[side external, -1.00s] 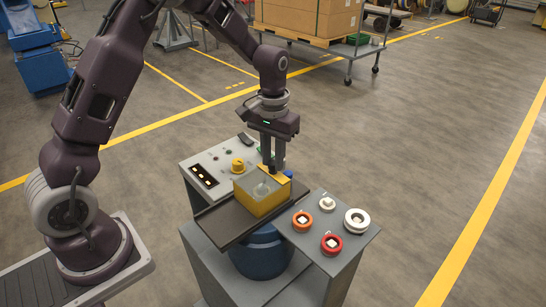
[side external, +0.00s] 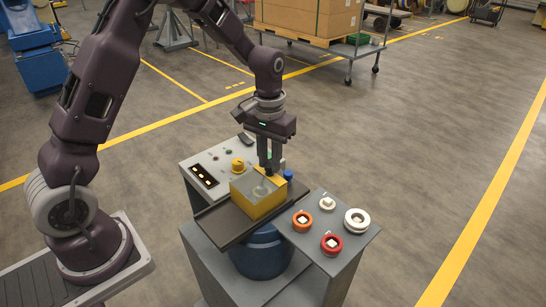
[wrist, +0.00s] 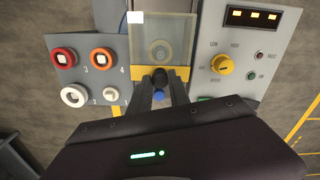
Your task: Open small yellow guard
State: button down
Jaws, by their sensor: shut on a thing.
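The small yellow guard (side external: 262,203) is a yellow box with a clear top, on a dark tray in the middle of the console. In the wrist view its clear window (wrist: 162,40) shows a pale round part beneath, with a yellow strip along the near edge. My gripper (side external: 268,172) points down at the guard's far right edge. In the wrist view my fingers (wrist: 160,80) are close together at that yellow strip, around a dark round piece. The fingers hide most of this piece and its join to the guard.
A panel with a yellow knob (side external: 238,165) and lit display is on one side. Another panel with an orange-ringed button (side external: 302,220), red-ringed button (side external: 332,243) and white rings is on the other. A blue part (side external: 288,174) is close behind my fingers.

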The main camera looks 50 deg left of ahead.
jog(key=s, duration=0.9)
jog(key=shift+s, duration=0.2)
jog(key=c, duration=1.2)
grip_release()
notch_tip(320, 180, up, 7)
jog(key=shift+r, duration=0.1)
jog(key=s+d+r+m+t, duration=0.1)
jog(key=s+d+r+t, duration=0.1)
jog(key=s+r, duration=0.3)
jog(key=s+d+r+m+t, duration=0.2)
jog(key=s+r, duration=0.3)
jog(key=s, duration=0.6)
jog(key=shift+d+r+t, duration=0.3)
jog(key=shift+r+t, duration=0.05)
jog(key=shift+t, duration=0.45)
